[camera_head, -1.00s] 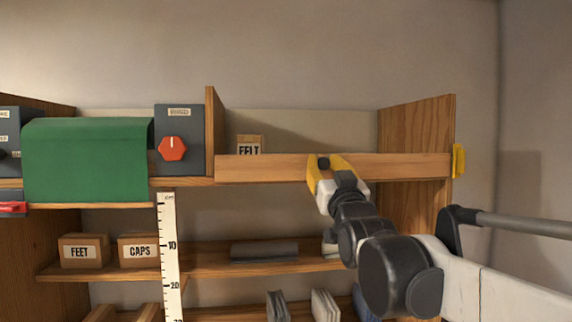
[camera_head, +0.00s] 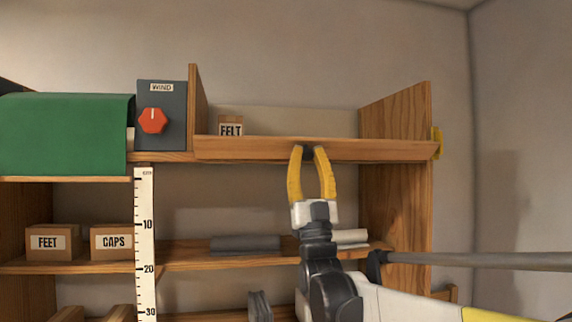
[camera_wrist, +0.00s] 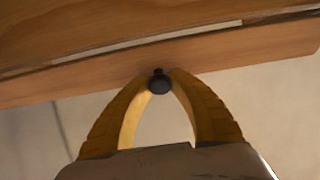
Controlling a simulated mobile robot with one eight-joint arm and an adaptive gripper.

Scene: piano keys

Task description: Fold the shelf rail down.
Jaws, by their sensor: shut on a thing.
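The shelf rail (camera_head: 250,149) is a long wooden board across the front of the upper right compartment. It is tilted outward and looks lower and thinner than an upright board. Its dark round knob (camera_wrist: 159,84) sits between my fingertips in the wrist view. My gripper (camera_head: 309,150) has yellow fingers and is shut on the knob from below and in front. The rail's underside (camera_wrist: 210,50) also shows in the wrist view.
A FELT box (camera_head: 231,127) stands behind the rail at left. A yellow piece (camera_head: 437,143) sits on the right side panel (camera_head: 400,120). A panel with a red knob (camera_head: 153,120), a green cover (camera_head: 65,133) and a ruler (camera_head: 145,240) are left. A grey bar (camera_head: 480,261) crosses at right.

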